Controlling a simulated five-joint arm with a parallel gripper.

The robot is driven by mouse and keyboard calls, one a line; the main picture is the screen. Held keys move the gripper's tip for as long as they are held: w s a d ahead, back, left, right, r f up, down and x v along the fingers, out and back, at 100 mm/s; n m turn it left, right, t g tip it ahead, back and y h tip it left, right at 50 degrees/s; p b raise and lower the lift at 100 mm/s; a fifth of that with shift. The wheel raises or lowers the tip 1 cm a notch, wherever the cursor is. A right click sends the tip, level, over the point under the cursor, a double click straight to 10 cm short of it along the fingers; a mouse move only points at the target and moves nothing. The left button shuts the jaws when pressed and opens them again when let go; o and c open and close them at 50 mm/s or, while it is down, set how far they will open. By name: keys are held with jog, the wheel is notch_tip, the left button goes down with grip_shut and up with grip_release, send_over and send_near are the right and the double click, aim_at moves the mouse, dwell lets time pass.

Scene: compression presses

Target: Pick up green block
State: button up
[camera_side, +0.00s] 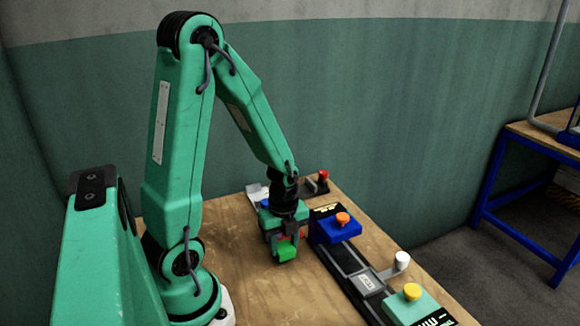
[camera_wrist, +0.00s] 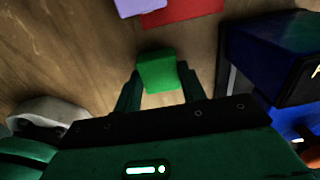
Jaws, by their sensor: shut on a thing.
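The green block (camera_side: 286,250) is between the fingers of my gripper (camera_side: 284,254), low over the wooden table in the side view. In the wrist view the green block (camera_wrist: 157,72) sits between the two dark green fingers of my gripper (camera_wrist: 157,90), one on each side of it. My gripper is shut on the block. I cannot tell whether the block touches the table.
The wooden table (camera_side: 245,295) is bare in front. A red block (camera_wrist: 185,10) and a purple block (camera_wrist: 139,5) lie near the green one. A blue press unit (camera_side: 336,228) stands to the right, with a white-knobbed lever (camera_side: 402,260) and a yellow-knobbed unit (camera_side: 412,292) nearer.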

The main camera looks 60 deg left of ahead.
aim_at(284, 247)
notch_tip(284, 247, up, 3)
jog(key=shift+d+r, duration=0.1)
jog(key=s+d+r, duration=0.2)
jog(key=d+r, duration=0.4)
jog(key=d, duration=0.5)
jog(key=shift+d+r, duration=0.15)
jog(key=shift+r, duration=0.2)
dwell(0.4)
